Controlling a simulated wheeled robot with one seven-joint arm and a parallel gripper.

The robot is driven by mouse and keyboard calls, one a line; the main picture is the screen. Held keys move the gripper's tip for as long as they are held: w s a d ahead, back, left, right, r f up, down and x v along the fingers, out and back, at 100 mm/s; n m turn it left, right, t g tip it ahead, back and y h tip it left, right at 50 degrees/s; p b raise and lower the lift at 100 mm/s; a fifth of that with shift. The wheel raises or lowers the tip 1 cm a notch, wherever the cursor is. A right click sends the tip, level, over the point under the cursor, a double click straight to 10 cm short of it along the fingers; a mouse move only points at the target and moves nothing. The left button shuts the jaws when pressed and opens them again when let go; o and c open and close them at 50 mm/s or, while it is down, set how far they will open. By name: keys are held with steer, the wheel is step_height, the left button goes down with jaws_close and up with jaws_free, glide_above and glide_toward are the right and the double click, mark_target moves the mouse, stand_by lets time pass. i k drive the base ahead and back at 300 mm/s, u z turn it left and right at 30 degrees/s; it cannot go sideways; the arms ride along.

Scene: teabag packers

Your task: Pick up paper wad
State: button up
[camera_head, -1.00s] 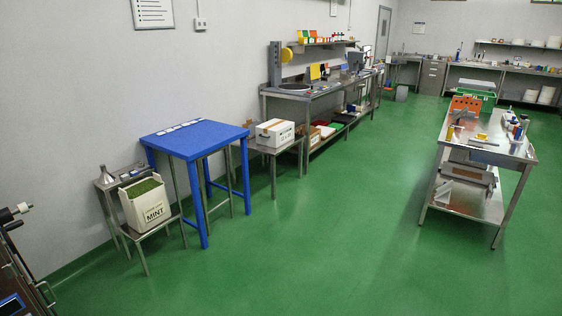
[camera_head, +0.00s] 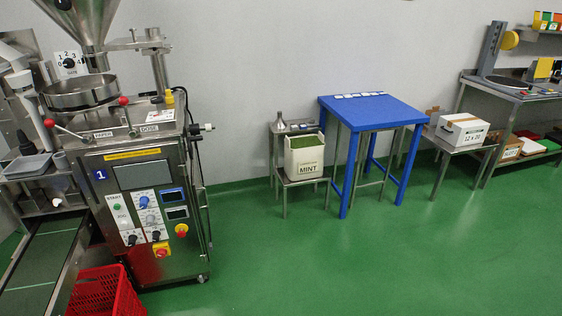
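I cannot make out a paper wad in the head view. It may be hidden or too small to tell. My gripper is not in view.
A packing machine (camera_head: 136,175) with a hopper stands at the left, with a conveyor (camera_head: 42,262) and a red crate (camera_head: 105,292) beside it. A blue table (camera_head: 372,112), a MINT bin (camera_head: 305,158) and a white box (camera_head: 462,130) on a low table line the wall. Green floor (camera_head: 330,260) in front is clear.

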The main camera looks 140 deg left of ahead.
mark_target(56, 201)
steer(key=z, duration=0.8)
steer(key=k, duration=2.85)
steer(key=z, duration=2)
